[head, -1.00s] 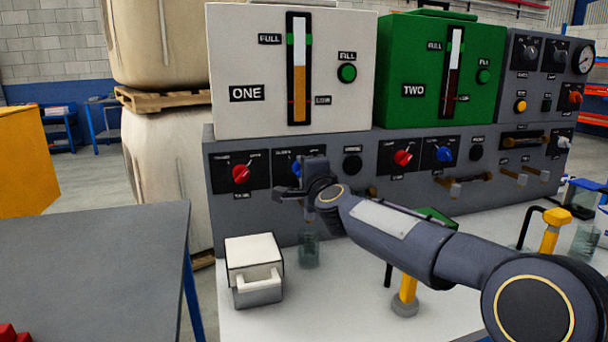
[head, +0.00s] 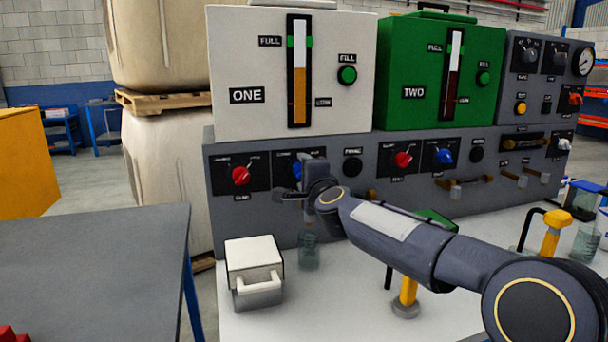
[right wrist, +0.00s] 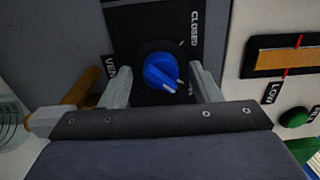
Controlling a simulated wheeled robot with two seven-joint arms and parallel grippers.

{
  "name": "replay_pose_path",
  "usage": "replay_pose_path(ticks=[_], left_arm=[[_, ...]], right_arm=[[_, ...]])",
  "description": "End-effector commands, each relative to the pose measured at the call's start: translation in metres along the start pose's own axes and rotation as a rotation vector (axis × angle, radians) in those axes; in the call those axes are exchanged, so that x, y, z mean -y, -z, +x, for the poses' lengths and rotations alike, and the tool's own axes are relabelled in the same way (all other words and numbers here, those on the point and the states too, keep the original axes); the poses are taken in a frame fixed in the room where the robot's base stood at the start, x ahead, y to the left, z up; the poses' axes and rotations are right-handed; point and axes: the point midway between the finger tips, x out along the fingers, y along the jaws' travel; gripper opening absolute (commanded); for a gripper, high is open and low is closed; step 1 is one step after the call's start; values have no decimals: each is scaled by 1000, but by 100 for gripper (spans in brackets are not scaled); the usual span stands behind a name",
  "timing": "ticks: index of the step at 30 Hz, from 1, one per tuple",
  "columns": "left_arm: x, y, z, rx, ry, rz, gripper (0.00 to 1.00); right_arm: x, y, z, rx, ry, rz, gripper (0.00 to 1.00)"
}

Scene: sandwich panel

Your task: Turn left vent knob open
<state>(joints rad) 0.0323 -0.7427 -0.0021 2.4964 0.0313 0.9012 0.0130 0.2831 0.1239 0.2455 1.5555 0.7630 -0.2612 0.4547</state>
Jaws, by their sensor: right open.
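The left vent knob (head: 297,169) is blue on a black plate of the grey panel, below the white tank marked ONE. My right gripper (head: 290,183) is at this knob and partly covers it and its plate in the head view. In the right wrist view the blue knob (right wrist: 162,72) sits between the two fingers of the open right gripper (right wrist: 160,78), with a gap on both sides. Its white mark points toward the lower right there, away from the word CLOSED. My left gripper is not in view.
A red knob (head: 240,175) is left of the blue one, and a black button (head: 352,165) is right of it. A white-lidded box (head: 254,268), a glass jar (head: 309,252) and a yellow-topped post (head: 406,298) stand on the white bench below.

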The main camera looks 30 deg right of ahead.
Motion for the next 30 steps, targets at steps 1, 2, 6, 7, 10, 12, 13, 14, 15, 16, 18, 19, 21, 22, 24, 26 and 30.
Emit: replay_pose_path(ticks=[1,2,6,7,10,12,13,14,15,16,18,19,21,22,24,26,30], left_arm=[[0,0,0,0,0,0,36],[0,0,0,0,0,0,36],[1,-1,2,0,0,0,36],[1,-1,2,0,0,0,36],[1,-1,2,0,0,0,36],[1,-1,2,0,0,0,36],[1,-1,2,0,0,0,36],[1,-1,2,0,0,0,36],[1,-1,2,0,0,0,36],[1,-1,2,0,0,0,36],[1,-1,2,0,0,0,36],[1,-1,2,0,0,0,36],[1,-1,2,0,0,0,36],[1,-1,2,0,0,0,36],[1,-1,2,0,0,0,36],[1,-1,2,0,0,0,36],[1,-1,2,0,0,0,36]], right_arm=[[0,0,-1,0,1,0,57],[0,0,-2,0,1,-1,57],[1,0,-17,0,3,-2,57],[1,0,-22,-1,3,-2,57],[2,0,-41,0,3,-2,57],[1,0,-53,-1,3,-1,57],[0,0,-57,0,2,-1,57],[2,0,-61,0,3,-1,57],[1,0,-66,0,1,-1,57],[1,0,-69,0,2,-1,57],[0,0,-75,0,0,-1,57],[0,0,-76,0,0,0,57],[0,0,-78,0,0,0,57],[0,0,-78,0,0,0,57],[0,0,-78,0,0,0,57],[0,0,-78,0,0,0,57],[0,0,-78,0,0,0,57]])
